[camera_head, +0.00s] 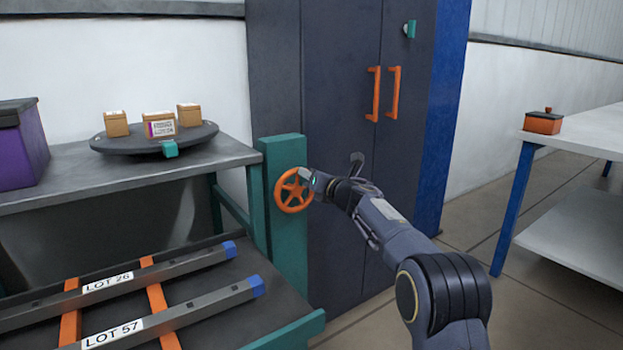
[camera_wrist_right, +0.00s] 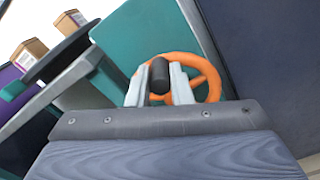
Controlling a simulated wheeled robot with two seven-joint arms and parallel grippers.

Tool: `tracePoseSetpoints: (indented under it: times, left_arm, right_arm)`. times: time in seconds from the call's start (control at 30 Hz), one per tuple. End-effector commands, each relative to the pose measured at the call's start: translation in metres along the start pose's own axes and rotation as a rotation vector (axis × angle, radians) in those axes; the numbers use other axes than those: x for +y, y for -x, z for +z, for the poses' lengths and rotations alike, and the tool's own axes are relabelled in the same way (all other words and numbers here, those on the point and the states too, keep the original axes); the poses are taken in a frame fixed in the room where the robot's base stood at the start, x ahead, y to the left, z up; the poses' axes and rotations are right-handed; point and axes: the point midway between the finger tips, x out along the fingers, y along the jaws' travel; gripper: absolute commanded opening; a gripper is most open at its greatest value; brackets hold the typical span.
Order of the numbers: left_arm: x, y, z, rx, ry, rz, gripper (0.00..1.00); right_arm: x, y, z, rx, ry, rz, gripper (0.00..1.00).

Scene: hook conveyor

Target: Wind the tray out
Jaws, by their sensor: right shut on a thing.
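An orange handwheel (camera_head: 291,191) with spokes is mounted on a teal post (camera_head: 284,240) in front of the dark cabinet. My right gripper (camera_head: 311,181) is at the wheel's right rim. In the right wrist view the gripper (camera_wrist_right: 159,82) is shut on a dark knob (camera_wrist_right: 159,73), with the orange handwheel (camera_wrist_right: 207,75) right behind it. A tray (camera_head: 216,279) with a dark bed lies at the lower left, beside the post. It carries two grey bars marked LOT 26 (camera_head: 132,282) and LOT 57 (camera_head: 170,320), laid across orange strips. My left gripper is not in view.
A grey shelf (camera_head: 60,185) above the tray holds a round dark turntable (camera_head: 120,143) with small boxes, and a purple box (camera_head: 20,145). A dark cabinet (camera_head: 330,90) with orange handles stands behind. A white table (camera_head: 590,135) with an orange box (camera_head: 542,123) is at right.

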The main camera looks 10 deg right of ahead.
Motion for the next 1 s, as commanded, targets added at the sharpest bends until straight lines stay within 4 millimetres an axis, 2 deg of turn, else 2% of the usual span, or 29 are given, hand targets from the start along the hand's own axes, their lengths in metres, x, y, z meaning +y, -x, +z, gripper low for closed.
tracePoseSetpoints:
  times: [0.37,0.4,0.53,0.83,1.0]
  left_arm:
    - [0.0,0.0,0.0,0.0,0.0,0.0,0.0]
    - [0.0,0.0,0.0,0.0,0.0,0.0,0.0]
    - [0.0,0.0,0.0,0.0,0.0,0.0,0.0]
    - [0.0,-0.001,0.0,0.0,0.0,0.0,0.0]
    - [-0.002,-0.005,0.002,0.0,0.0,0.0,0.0]
  right_arm:
    - [0.001,-0.001,-0.002,0.003,0.002,0.001,0.0]
    - [0.001,-0.001,-0.002,0.003,0.002,0.001,0.23]
    - [0.001,0.0,-0.002,0.003,0.002,0.001,0.4]
    - [0.0,0.001,-0.001,0.001,0.001,0.0,0.41]
    - [-0.001,0.017,-0.001,0.0,0.0,0.0,0.41]
